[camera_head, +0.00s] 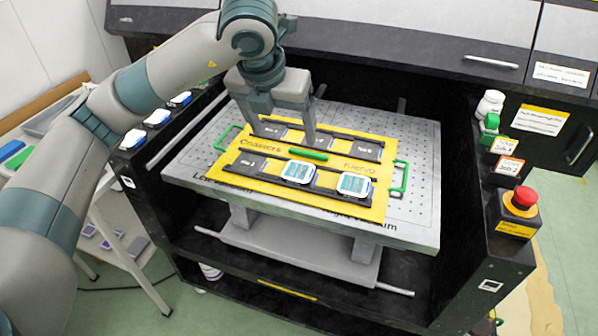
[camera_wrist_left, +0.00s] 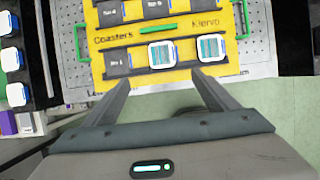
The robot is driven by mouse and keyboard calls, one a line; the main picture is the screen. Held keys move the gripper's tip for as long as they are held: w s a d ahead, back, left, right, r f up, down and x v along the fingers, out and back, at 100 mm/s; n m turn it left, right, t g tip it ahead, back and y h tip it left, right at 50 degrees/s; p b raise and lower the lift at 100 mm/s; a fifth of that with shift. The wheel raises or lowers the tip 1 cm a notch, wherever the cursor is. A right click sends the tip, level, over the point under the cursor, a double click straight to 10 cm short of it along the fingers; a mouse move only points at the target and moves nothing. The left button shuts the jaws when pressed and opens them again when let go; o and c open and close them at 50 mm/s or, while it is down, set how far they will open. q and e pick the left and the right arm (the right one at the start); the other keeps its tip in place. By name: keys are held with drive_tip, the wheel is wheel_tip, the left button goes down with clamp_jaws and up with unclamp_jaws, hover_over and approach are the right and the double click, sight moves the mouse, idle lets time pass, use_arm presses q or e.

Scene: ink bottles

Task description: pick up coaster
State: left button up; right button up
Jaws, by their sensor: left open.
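White coasters with teal-patterned faces lie in the front row of a yellow board (camera_head: 232,172) lettered "Coasters" and "Klervo". One coaster (camera_head: 299,171) is near the row's middle and another (camera_head: 353,185) is at its right end; both also show in the left wrist view, the middle one (camera_wrist_left: 161,54) and the right one (camera_wrist_left: 211,47). My left gripper (camera_head: 281,137) is open and empty over the back-left part of the board, behind the coasters in the head view. Its fingers (camera_wrist_left: 164,82) are spread in the wrist view. My right gripper is out of view.
Three white-and-blue pieces (camera_head: 157,117) sit on the black left ledge. The board has green side handles (camera_head: 399,178) and lies on a perforated grey plate (camera_head: 415,215). A red emergency button (camera_head: 523,198) and bottles (camera_head: 489,105) stand on the right ledge.

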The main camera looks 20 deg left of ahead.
use_arm(q)
drive_tip(key=f, duration=0.1)
drive_tip(key=p, duration=0.3)
approach(298, 172)
drive_tip(key=shift+w+a+f, duration=0.2)
drive_tip(key=shift+w+f, duration=0.15)
drive_tip(key=shift+f, duration=0.4)
drive_tip(key=shift+w+f, duration=0.15)
drive_tip(key=shift+f, duration=0.2)
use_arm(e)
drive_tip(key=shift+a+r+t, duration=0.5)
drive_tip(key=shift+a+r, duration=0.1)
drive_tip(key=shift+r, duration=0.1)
use_arm(q)
drive_tip(key=shift+w+d+f+p, duration=0.1)
drive_tip(key=shift+w+f+p, duration=0.1)
drive_tip(key=shift+f+p, duration=0.25)
drive_tip(key=p+x, duration=0.1)
drive_tip(key=x, duration=0.2)
drive_tip(key=shift+d, duration=0.15)
drive_tip(key=shift+w+f, duration=0.2)
drive_tip(key=shift+f, duration=0.35)
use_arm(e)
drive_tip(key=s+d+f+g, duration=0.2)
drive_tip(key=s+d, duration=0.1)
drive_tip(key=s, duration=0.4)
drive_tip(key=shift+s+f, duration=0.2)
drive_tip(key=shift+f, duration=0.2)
